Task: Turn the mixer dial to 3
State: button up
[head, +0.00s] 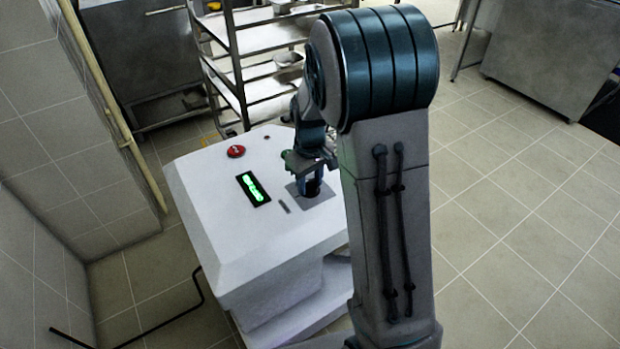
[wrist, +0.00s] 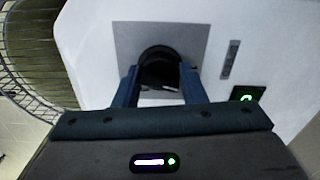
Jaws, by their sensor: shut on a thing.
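The mixer (head: 215,180) is a white machine with a sloped top panel. Its black dial (wrist: 160,65) sits on a grey square plate (wrist: 130,38) in the wrist view. My gripper (wrist: 158,80) has a finger on each side of the dial and is shut on it. In the head view my gripper (head: 311,185) reaches down onto the panel's right part, and the dial is mostly hidden there. A short white mark shows on the dial between the fingers. The dial's number scale cannot be read.
A red button (head: 236,151) and a green-lit display (head: 253,188) sit left of the dial on the panel. A small grey slot (wrist: 230,59) lies beside the plate. A metal rack (head: 240,60) stands behind the mixer. The tiled floor at right is clear.

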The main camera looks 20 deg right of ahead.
aim_at(310, 180)
jog(key=m+p, duration=0.2)
jog(key=m, duration=0.3)
jog(key=shift+r+m, duration=0.15)
jog(key=shift+m, duration=0.15)
jog(key=m+p, duration=0.2)
jog(key=m, duration=0.3)
jog(key=m+p, duration=0.3)
jog(key=m, duration=0.3)
jog(key=shift+m+p, duration=1.15)
jog(key=shift+m, duration=0.95)
jog(key=o, duration=1)
notch_tip(310, 180, up, 14)
jog(key=shift+f+p, duration=0.2)
jog(key=shift+p, duration=0.6)
